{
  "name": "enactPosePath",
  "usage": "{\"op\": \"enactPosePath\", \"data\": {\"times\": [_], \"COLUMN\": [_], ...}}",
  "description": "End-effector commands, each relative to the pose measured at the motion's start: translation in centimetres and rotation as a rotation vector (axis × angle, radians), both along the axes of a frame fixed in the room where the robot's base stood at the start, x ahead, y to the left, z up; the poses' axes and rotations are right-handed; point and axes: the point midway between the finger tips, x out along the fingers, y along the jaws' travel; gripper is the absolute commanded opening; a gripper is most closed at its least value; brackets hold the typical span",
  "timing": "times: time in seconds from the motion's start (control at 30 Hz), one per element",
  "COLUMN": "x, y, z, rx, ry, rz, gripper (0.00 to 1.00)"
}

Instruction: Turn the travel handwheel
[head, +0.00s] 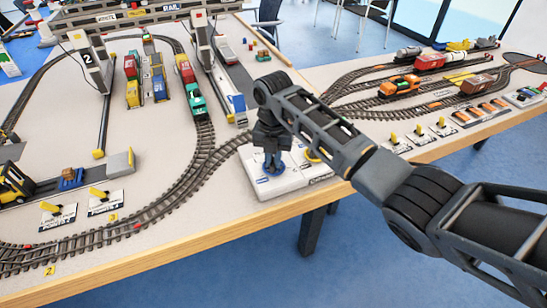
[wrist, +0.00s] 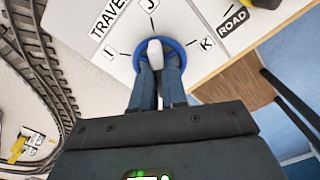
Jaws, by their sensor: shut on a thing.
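The travel handwheel is a small blue wheel (wrist: 137,62) with a pale knob (wrist: 155,50), on a white panel (wrist: 110,55) lettered TRAVEL. Marks I, J and K stand around it, with J beyond the knob. In the head view the blue wheel (head: 258,170) sits on the white control box (head: 283,187) at the table edge, partly hidden by my gripper (head: 271,168). My gripper (wrist: 157,68) comes down over the wheel from above, its two fingers shut on the pale knob. The fingers hide the near part of the wheel.
A second panel marked ROAD (wrist: 232,18) adjoins, with a yellow wheel (head: 313,156) beside my gripper. Model tracks (head: 205,165) run left of the box. The gantry crane (head: 150,14) stands behind. Several yellow levers (head: 98,192) stand on the table. Open floor lies in front.

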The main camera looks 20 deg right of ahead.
Motion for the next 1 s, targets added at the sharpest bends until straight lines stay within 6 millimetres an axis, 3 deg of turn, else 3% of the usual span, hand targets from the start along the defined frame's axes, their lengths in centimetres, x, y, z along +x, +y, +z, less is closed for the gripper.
{"op": "enactPosePath", "data": {"times": [0.1, 0.13, 0.4, 0.73, 1.0], "x": [0.0, 0.0, 0.0, 0.1, 0.1], "y": [0.1, 0.1, 0.0, 0.0, 0.0], "z": [0.1, 0.1, 0.0, 0.7, 4.9], "rx": [0.001, 0.001, 0.000, 0.000, 0.001], "ry": [-0.001, -0.001, 0.000, -0.003, -0.003], "rz": [0.001, 0.001, -0.001, -0.001, -0.001], "gripper": [0.00, 0.14, 0.38, 0.38, 0.38]}}
